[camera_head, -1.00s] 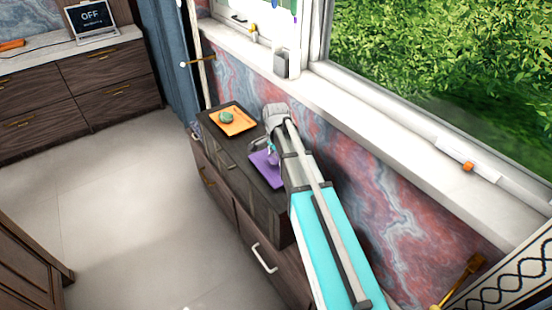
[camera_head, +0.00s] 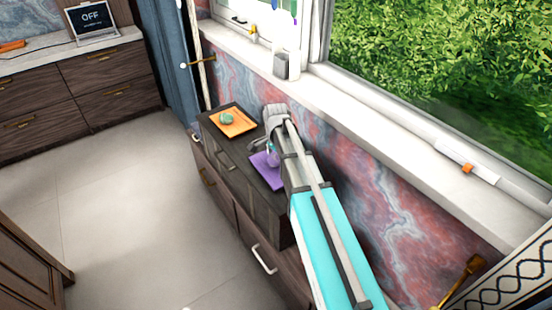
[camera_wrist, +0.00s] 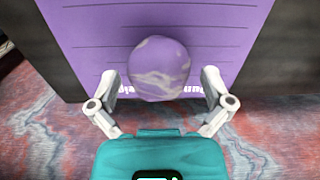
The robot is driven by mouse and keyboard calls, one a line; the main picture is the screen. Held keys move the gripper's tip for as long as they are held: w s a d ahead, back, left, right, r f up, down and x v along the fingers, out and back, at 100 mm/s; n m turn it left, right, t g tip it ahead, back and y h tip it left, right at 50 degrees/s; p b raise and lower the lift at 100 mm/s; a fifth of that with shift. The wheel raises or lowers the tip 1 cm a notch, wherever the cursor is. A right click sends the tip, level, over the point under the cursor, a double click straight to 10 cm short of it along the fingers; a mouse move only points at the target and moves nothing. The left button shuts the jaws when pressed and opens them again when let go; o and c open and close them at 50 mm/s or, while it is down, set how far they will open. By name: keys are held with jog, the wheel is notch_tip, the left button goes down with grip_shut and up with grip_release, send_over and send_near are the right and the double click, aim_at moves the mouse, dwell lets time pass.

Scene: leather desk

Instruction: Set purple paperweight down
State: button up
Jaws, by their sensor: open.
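The purple paperweight (camera_wrist: 159,68) is a round stone with pale marbling. In the wrist view it rests over the purple lined sheet (camera_wrist: 90,45), near the edge with printed lettering. My gripper (camera_wrist: 163,80) is open, with one finger on each side of the paperweight and a visible gap on both sides. In the head view the purple sheet (camera_head: 265,168) lies on the dark cabinet top, partly hidden by my arm. The paperweight (camera_head: 273,155) shows there only as a small shape beside my wrist.
An orange sheet (camera_head: 246,126) with a green stone (camera_head: 227,119) on it lies farther back on the dark cabinet top (camera_head: 222,146). The marbled wall and white window sill (camera_head: 370,118) run close along the right side. Open floor lies to the left.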

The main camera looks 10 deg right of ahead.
aim_at(276, 157)
notch_tip(276, 157, up, 12)
jog(key=p, duration=1.1)
jog(key=shift+f, duration=0.2)
jog(key=shift+s, duration=0.15)
dwell(0.4)
jog(key=s+n, duration=1.3)
jog(key=s, duration=0.5)
jog(key=shift+s+n, duration=0.3)
dwell(0.5)
